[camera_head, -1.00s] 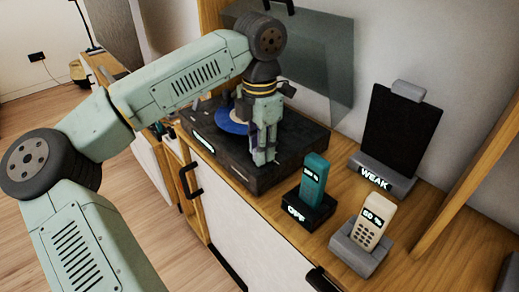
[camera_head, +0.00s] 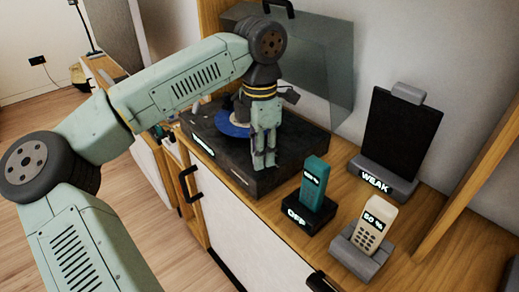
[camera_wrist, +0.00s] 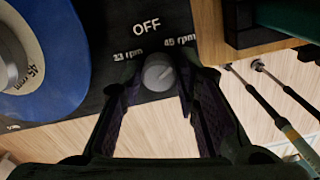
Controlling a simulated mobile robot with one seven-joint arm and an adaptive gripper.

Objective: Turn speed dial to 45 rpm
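The speed dial (camera_wrist: 158,73) is a small round grey knob on the dark turntable (camera_wrist: 70,110). White labels read "33 rpm" to its left, "45 rpm" to its right and "OFF" above. I cannot clearly tell which mark the dial points to. My gripper (camera_wrist: 156,80) is open, with one dark finger on each side of the dial and narrow gaps beside the knob. In the head view my gripper (camera_head: 264,163) points down at the front right of the turntable (camera_head: 215,150), hiding the dial there.
A blue-and-cream record (camera_wrist: 50,80) lies on the turntable. The raised clear lid (camera_head: 320,65) stands behind. A teal handset (camera_head: 313,180) in a dark dock, a cream handset (camera_head: 375,222) and a black panel marked "WEAK" (camera_head: 400,130) stand to the right.

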